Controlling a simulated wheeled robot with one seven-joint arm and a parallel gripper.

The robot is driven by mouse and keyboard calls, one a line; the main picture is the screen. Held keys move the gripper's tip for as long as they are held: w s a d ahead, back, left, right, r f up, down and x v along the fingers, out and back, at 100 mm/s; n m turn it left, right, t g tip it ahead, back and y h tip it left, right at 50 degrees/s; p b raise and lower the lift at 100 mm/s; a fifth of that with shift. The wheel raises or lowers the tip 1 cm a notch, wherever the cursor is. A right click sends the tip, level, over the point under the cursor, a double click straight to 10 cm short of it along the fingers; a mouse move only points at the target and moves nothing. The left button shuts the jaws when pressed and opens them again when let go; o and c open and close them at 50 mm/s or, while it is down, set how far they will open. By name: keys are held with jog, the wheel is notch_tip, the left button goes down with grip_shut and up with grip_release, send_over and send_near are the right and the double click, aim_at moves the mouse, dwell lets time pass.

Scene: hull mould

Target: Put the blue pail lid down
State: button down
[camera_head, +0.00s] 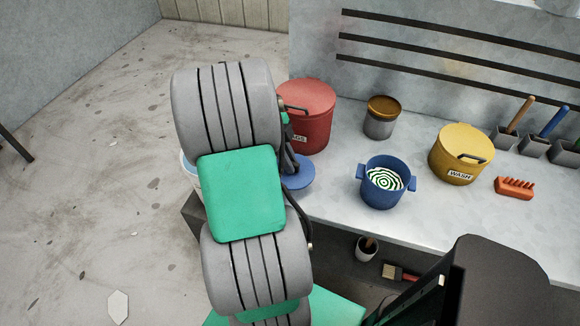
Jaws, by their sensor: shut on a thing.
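The blue pail lid (300,176) is a small blue disc, partly hidden behind my arm, at the table's left end just in front of the red pail. My gripper (291,162) shows only as dark parts at the arm's right edge. It is shut on the lid; the fingertips are mostly hidden. I cannot tell whether the lid touches the table. The blue pail (374,195) stands open on the table to the right, with a green-and-white ringed pattern inside.
An orange brush (514,188) and brush holders (503,138) are at right. Bare tabletop lies between the lid and the blue pail.

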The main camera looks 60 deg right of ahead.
jog(key=f, duration=0.2)
jog(key=d+f+p, duration=0.1)
jog(key=f, duration=0.1)
jog(key=shift+w+d+f, duration=0.1)
jog(key=shift+w+d, duration=0.05)
jog(key=shift+w, duration=0.05)
jog(key=shift+f+b, duration=0.3)
jog(key=shift+f, duration=0.1)
jog(key=c, duration=1.4)
grip_release()
jog(key=shift+r, duration=0.1)
jog(key=shift+c, duration=0.2)
